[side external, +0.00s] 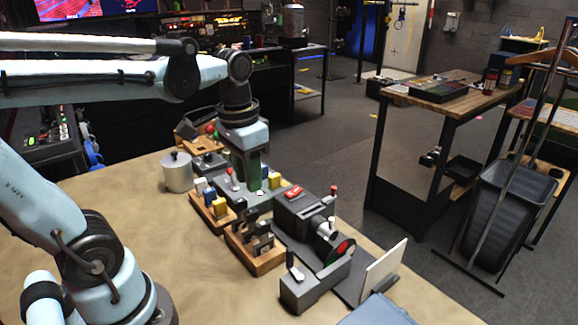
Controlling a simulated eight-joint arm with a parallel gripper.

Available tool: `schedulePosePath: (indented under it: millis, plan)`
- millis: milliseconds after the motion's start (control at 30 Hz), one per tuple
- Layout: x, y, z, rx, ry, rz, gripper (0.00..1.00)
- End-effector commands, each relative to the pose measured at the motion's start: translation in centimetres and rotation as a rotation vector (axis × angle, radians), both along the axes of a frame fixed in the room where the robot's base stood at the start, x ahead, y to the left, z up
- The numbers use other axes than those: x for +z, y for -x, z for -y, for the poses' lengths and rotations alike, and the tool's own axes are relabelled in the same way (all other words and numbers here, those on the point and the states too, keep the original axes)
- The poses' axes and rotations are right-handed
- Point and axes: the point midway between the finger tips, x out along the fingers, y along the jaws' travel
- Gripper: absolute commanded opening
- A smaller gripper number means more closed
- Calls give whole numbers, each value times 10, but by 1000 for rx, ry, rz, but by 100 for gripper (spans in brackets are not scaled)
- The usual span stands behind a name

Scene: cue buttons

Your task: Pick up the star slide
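Several dark slides (262,246) stand in a wooden rack (270,266) on the table. Their markings are too small to read, so I cannot tell which one is the star slide. My gripper (252,186) points straight down behind the rack, over a dark grey board with levers and coloured blocks. It is apart from the slides in the picture. Its greenish fingers are partly among the small objects, and the gap between them is not clear.
A dark projector-like device (303,212) and a white upright screen (384,272) stand right of the rack. A grey lever box (314,287) is in front. A metal pot (177,172) stands farther left. The front-left tabletop is bare.

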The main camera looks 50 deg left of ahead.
Motion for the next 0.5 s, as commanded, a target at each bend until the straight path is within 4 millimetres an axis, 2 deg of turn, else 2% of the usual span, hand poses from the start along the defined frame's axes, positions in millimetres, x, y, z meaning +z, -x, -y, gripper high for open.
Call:
schedulePosePath:
  millis: [167,500]
  plan:
    - [3,2,-5,-1,10,-72,30]
    - [-39,2,-4,-1,11,-73,30]
